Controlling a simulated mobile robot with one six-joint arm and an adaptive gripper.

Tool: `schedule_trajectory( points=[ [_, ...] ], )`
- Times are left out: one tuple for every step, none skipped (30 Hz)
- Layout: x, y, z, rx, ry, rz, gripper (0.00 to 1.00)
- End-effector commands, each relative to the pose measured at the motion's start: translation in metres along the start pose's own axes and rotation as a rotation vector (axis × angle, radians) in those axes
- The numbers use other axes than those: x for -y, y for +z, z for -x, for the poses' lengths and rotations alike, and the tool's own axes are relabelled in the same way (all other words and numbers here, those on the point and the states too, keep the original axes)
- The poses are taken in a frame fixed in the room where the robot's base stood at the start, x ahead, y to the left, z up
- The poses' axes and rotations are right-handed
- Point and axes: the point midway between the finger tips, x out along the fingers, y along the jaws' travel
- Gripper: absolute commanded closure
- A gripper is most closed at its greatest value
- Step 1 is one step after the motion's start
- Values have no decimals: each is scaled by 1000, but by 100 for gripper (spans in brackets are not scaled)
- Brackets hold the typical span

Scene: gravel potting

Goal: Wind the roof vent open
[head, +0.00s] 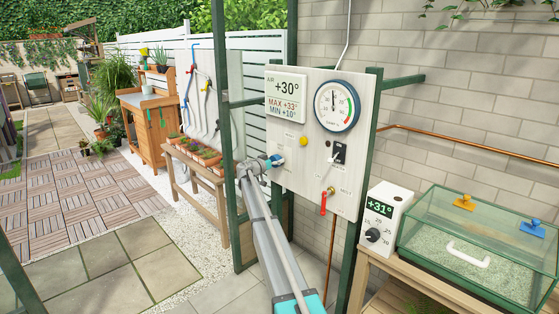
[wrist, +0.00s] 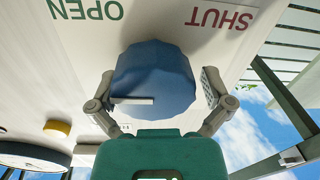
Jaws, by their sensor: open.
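A blue faceted knob (wrist: 160,70) with a white pointer bar is on the pale panel (wrist: 140,25), under upside-down OPEN and SHUT labels. Its bar points left in the wrist view, and OPEN is at the upper left and SHUT at the upper right. My gripper (wrist: 158,84) is open, with one finger on each side of the knob; I cannot tell whether either touches it. In the head view the knob (head: 278,160) is at the panel's left edge, partly hidden by my gripper (head: 266,164). The roof vent is not visible.
The panel also holds a dial (head: 337,105), a temperature display (head: 286,97), a yellow button (head: 303,141), a black switch (head: 340,152) and a red-handled valve (head: 323,203). A green post (head: 226,130) stands close left of my arm. A glass propagator (head: 480,245) is at right.

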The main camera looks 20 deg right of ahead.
Motion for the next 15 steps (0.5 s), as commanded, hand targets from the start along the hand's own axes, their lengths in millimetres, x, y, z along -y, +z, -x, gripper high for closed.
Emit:
schedule_trajectory(
  points=[
    [2,0,1,0,-4,0,0],
    [2,0,1,0,-4,0,0],
    [1,0,1,0,-3,0,0],
    [1,0,0,0,-3,0,0],
    [1,0,0,0,-2,0,0],
    [1,0,1,0,-2,0,0],
    [0,0,1,0,-2,0,0],
    [0,0,2,0,-1,0,0],
    [0,0,3,0,-1,0,0],
    [0,0,4,0,0,1,0],
    [-1,0,6,0,0,1,0],
    [-1,0,9,0,1,1,0],
    [-1,0,11,0,1,1,0],
    [-1,0,14,0,1,1,0],
    [-1,0,18,0,0,1,0]
  ],
)
